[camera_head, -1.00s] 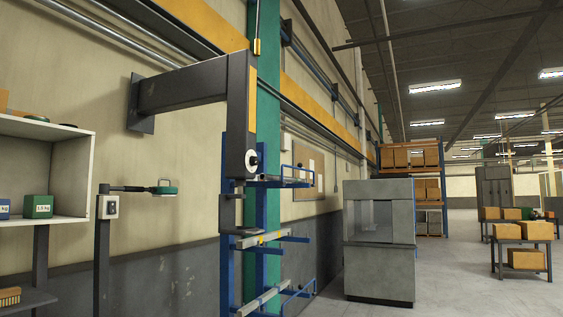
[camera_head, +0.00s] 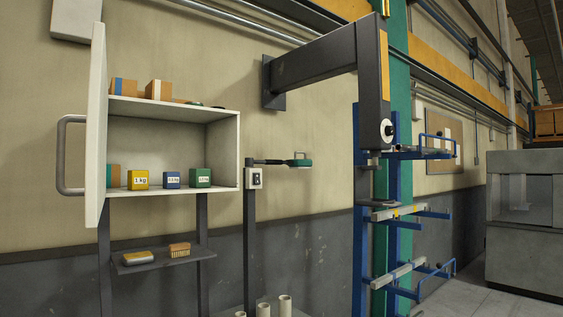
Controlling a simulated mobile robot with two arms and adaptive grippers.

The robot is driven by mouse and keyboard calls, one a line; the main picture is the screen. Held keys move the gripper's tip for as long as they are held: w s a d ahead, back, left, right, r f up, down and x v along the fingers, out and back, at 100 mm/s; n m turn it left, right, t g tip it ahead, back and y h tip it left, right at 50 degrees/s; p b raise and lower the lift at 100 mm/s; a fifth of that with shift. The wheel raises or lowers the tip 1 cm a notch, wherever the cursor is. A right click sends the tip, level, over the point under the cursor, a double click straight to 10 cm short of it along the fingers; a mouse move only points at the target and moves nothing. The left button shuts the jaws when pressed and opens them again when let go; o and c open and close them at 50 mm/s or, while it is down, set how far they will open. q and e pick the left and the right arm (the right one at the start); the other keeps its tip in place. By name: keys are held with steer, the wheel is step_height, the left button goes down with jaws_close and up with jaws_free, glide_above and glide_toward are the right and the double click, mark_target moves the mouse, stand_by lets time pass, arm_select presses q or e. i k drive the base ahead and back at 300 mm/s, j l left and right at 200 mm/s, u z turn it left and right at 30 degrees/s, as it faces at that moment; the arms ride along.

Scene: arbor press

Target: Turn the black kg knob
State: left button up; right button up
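A black knob (camera_head: 389,130) sits on a white round plate at the lower end of the grey press head (camera_head: 371,80). A white box (camera_head: 254,179) with a small dark dial is fixed to a dark post, left of the press. A kg marking cannot be read on either one. A teal-and-grey round part (camera_head: 300,162) is on an arm from the post's top. Neither of my grippers is in view.
A white cabinet with an open door (camera_head: 95,130) holds yellow (camera_head: 138,180), blue (camera_head: 171,180) and green (camera_head: 201,178) weight blocks. A dark shelf (camera_head: 145,262) below holds brushes. Pale cylinders (camera_head: 285,305) stand low down.

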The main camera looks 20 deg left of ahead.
mark_target(389, 130)
steer(key=i+l+u, duration=0.1)
steer(key=i+l, duration=0.4)
steer(key=l, duration=0.15)
steer(key=i+l+u, duration=0.25)
steer(key=i+l, duration=0.2)
steer(key=l, duration=0.2)
steer(key=i+l, duration=0.25)
steer(key=l, duration=0.15)
steer(key=i+l+u, duration=0.15)
steer(key=l, duration=0.2)
steer(key=i+l+u, duration=0.1)
steer(key=i+l, duration=0.15)
steer(key=l, duration=0.15)
steer(key=i+l, duration=0.15)
steer(key=l, duration=0.25)
steer(key=i+u, duration=0.05)
